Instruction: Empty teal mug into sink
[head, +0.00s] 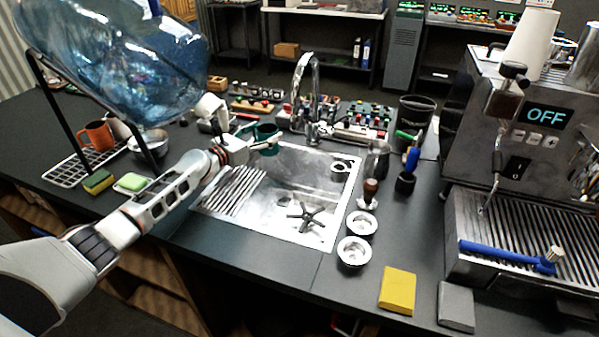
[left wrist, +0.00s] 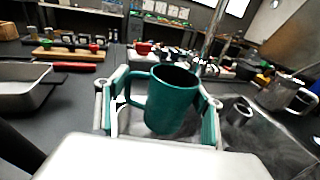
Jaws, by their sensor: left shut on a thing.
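The teal mug (head: 266,137) is at the back left corner of the sink (head: 318,239) in the head view. In the left wrist view the mug (left wrist: 172,104) looks close to upright, with its opening up and its handle to the left. Its inside is dark, and I cannot tell what it holds. My left gripper (head: 248,141) is shut on the mug; in the left wrist view its fingers (left wrist: 160,108) stand on both sides of it. The sink basin shows a black star-shaped part on its floor. My right gripper is not in view.
The faucet (head: 305,88) rises behind the sink, right of the mug. A large blue water bottle (head: 120,65) on a black stand is at the left. A metal pitcher (head: 376,160) and small metal cups line the sink's right side. The espresso machine (head: 530,165) stands at the right.

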